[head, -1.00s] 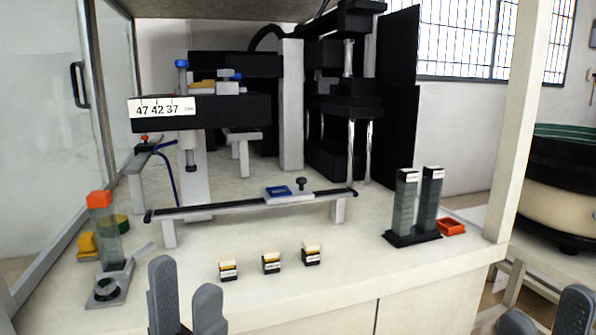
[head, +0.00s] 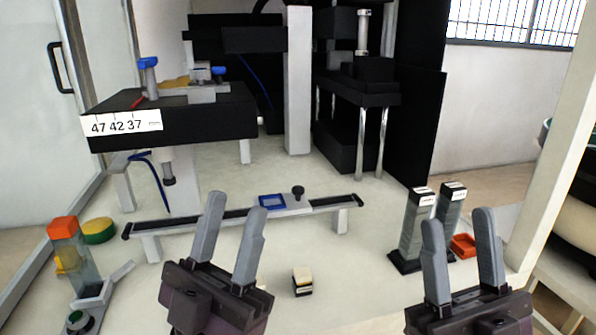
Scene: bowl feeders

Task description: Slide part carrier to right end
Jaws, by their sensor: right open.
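The part carrier (head: 290,207) is a light plate with a blue square frame and a black knob (head: 298,191). It sits on the dark rail (head: 185,222), right of the rail's middle, short of the right end stop (head: 358,199). My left gripper (head: 233,205) is open and empty, with its fingertips in front of the rail, left of the carrier. My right gripper (head: 458,220) is open and empty, in front of the two clear towers at the right.
A small block (head: 302,281) with a pale top stands in front of the rail. Two towers (head: 415,225) and an orange tray (head: 464,245) stand at the right. A clear tube with an orange cap (head: 63,228) stands at the left. A black machine overhangs the rail's left side.

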